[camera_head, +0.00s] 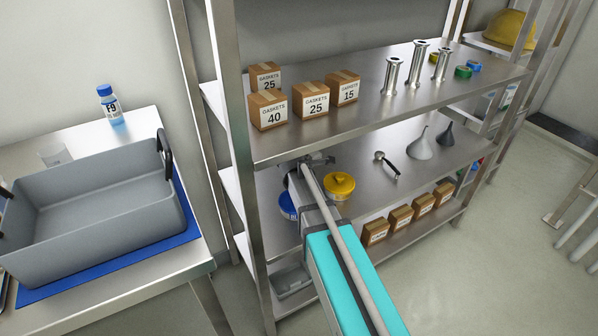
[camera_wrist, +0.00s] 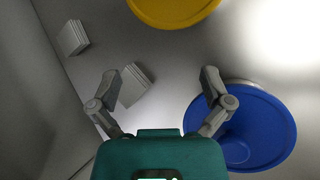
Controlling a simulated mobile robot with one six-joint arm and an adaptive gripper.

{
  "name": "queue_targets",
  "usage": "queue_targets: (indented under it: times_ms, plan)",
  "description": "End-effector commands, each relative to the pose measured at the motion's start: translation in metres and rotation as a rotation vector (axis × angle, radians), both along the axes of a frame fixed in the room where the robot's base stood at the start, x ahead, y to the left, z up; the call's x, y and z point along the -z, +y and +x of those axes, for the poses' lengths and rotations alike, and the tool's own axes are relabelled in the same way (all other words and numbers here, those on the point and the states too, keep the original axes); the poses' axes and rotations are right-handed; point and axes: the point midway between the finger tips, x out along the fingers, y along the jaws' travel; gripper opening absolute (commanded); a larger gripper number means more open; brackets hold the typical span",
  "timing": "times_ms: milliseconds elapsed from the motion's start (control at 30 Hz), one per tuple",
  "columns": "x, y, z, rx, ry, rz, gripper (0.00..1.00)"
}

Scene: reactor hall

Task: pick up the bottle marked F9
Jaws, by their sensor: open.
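The bottle marked F9 (camera_head: 110,106) stands upright at the back of the table on the left. It is clear with blue liquid, a white label and a dark blue cap. My gripper (camera_head: 318,160) is well to the right of it, inside the shelf rack at the middle shelf. In the wrist view my gripper (camera_wrist: 160,76) is open, its two fingers spread with nothing held. The bottle is not in the wrist view.
A grey tub (camera_head: 95,215) with dark handles stands on a blue mat before the bottle; a clear beaker (camera_head: 53,154) is left of it. A rack post (camera_head: 228,90) separates table and shelves. A blue lid (camera_wrist: 262,128) and yellow lid (camera_wrist: 172,8) are near my fingers.

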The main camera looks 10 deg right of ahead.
Motion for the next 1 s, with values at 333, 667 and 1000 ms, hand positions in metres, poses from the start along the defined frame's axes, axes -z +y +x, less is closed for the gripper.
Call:
queue_targets:
  times_ms: [333,667,1000]
  plan:
    - [0.005,-0.024,-0.044,0.428,-0.132,0.247,0.99]
    - [0.036,-0.018,-0.124,0.923,-0.137,0.52,0.99]
    - [0.051,0.023,-0.193,1.299,-0.047,0.657,0.99]
